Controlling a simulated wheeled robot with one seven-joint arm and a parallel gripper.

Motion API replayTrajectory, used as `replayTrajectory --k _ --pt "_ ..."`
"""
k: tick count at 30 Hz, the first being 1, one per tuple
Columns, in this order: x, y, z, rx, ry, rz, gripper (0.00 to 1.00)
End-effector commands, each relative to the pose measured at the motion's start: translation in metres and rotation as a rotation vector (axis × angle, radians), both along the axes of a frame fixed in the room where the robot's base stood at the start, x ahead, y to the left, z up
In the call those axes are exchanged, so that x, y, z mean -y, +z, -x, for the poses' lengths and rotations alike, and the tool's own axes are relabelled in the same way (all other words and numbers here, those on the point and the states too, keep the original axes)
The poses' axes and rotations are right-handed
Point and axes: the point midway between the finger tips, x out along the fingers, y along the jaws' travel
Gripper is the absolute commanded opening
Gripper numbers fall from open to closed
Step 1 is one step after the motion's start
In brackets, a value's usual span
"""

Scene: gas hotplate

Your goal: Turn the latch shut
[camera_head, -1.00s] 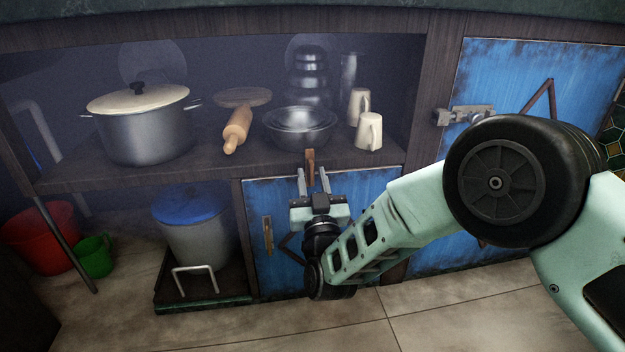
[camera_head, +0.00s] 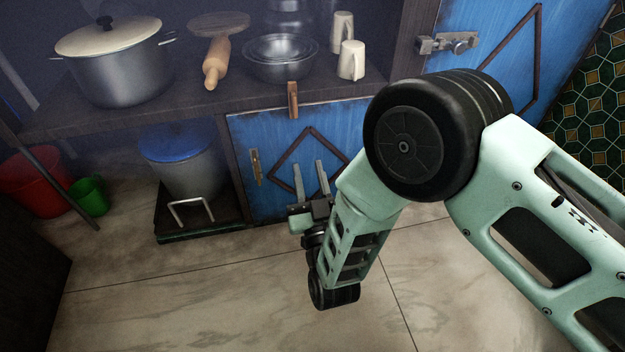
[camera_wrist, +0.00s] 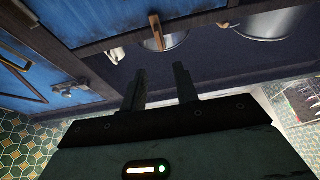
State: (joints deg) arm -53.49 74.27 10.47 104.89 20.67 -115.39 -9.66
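The wooden latch (camera_head: 293,100) is a small upright bar on the front edge of the shelf, at the top of the lower blue door (camera_head: 240,150). Its lower end reaches about the door's top edge. It also shows in the wrist view (camera_wrist: 156,32), beyond my fingertips. My gripper (camera_head: 310,164) is open and empty, with its two fingers apart and pointing up, in front of the lower door. It is below the latch and apart from it. The wrist view also shows the gap between my fingers (camera_wrist: 160,72).
A metal slide bolt (camera_head: 447,43) sits by the right blue door. A blue-lidded bin (camera_head: 183,170) stands left of the lower door. The floor in front is clear.

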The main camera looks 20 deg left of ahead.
Motion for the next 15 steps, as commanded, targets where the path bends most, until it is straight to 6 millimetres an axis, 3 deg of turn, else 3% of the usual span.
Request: replayTrajectory --k 6,15 --pt "0.007 -0.011 0.016 -0.004 0.005 0.010 0.30" --pt "0.014 -0.011 0.021 0.000 -0.001 0.000 0.30"
